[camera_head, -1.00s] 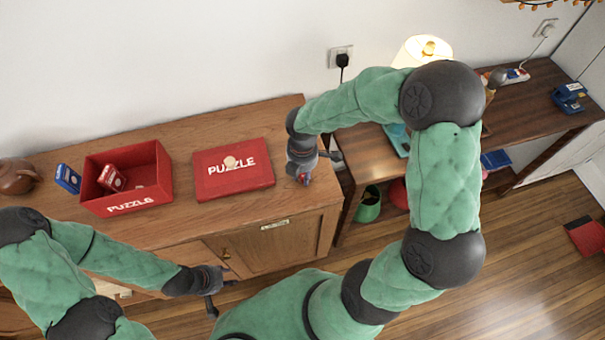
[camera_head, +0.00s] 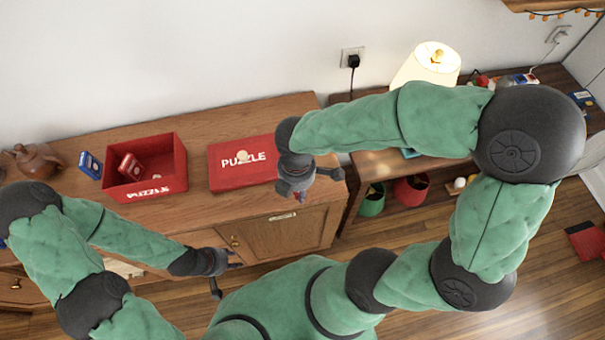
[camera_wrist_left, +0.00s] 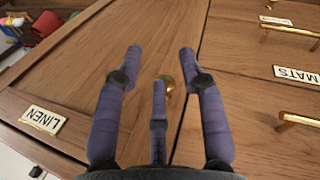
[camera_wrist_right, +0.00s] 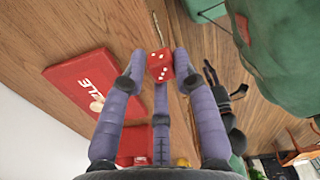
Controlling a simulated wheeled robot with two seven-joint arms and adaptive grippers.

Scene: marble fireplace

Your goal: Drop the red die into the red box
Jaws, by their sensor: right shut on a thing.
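The red die (camera_wrist_right: 159,66) with white pips is held between the fingers of my right gripper (camera_wrist_right: 159,70) in the right wrist view. In the head view the right gripper (camera_head: 303,190) is over the cabinet's front edge, right of the red puzzle lid, and the die is barely visible below it. The red box (camera_head: 146,185), marked PUZZLE, is open on the cabinet top at the left, with a red card pack (camera_head: 130,166) inside. My left gripper (camera_wrist_left: 162,58) is open and empty in front of the cabinet doors; it also shows in the head view (camera_head: 228,275).
The red puzzle lid (camera_head: 228,178) lies flat on the cabinet between the box and right gripper, with a small pale round thing (camera_head: 243,157) on it. A blue card pack (camera_head: 90,165) and brown teapot (camera_head: 34,158) stand left of the box. A lit lamp (camera_head: 428,65) is at the right.

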